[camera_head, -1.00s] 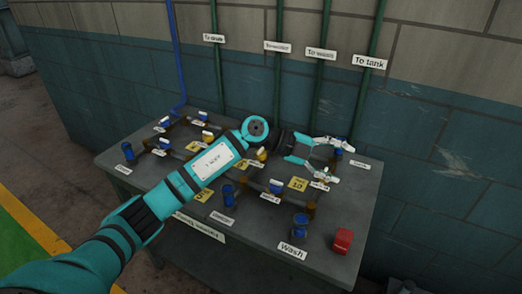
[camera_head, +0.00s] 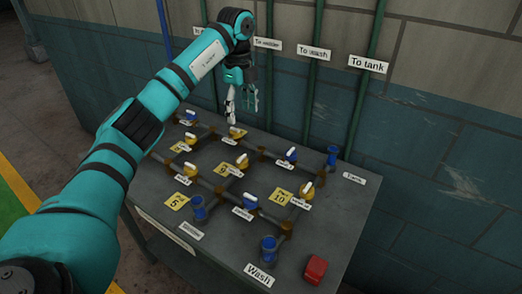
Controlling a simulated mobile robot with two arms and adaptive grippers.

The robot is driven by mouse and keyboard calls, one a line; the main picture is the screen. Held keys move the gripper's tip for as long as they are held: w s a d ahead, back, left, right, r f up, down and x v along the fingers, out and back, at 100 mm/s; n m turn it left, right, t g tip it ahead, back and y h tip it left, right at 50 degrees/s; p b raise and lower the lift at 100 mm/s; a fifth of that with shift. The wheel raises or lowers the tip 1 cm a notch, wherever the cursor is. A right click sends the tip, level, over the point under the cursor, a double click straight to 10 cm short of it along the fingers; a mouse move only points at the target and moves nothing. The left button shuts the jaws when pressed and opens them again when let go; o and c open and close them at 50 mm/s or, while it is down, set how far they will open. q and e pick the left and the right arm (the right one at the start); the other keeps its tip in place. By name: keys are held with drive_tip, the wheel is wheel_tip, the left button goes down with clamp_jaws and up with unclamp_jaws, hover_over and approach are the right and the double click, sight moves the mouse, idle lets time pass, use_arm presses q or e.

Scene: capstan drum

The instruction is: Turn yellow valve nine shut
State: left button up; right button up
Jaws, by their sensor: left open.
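Yellow valve nine (camera_head: 242,163) stands on the pipework in the middle of the table, beside a yellow tag (camera_head: 223,169) that seems to read 9. It has a pale lever on top, set at a slant; I cannot tell how far it is turned. My left gripper (camera_head: 241,112) is open and empty, with its fingers pointing down. In the picture it is above valve nine, near another yellow valve (camera_head: 237,132), and touches neither as far as I can see. My right gripper is out of view.
Yellow valve ten (camera_head: 306,191) and a blue-bodied valve (camera_head: 250,202) stand nearby on the grey table (camera_head: 215,250). A blue upright fitting (camera_head: 269,249) and a red block (camera_head: 315,269) are at the front right. Green pipes (camera_head: 312,75) run up the wall behind.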

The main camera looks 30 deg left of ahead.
use_arm(q)
approach(242, 157)
drive_tip(key=shift+s+a+p, duration=0.1)
drive_tip(key=shift+s+p, duration=0.05)
drive_tip(key=shift+p, duration=0.15)
wheel_tip(242, 157, down, 9)
drive_tip(key=shift+f+p, duration=0.1)
drive_tip(key=shift+p, duration=0.55)
drive_tip(key=shift+f, duration=0.4)
drive_tip(key=c, duration=1.2)
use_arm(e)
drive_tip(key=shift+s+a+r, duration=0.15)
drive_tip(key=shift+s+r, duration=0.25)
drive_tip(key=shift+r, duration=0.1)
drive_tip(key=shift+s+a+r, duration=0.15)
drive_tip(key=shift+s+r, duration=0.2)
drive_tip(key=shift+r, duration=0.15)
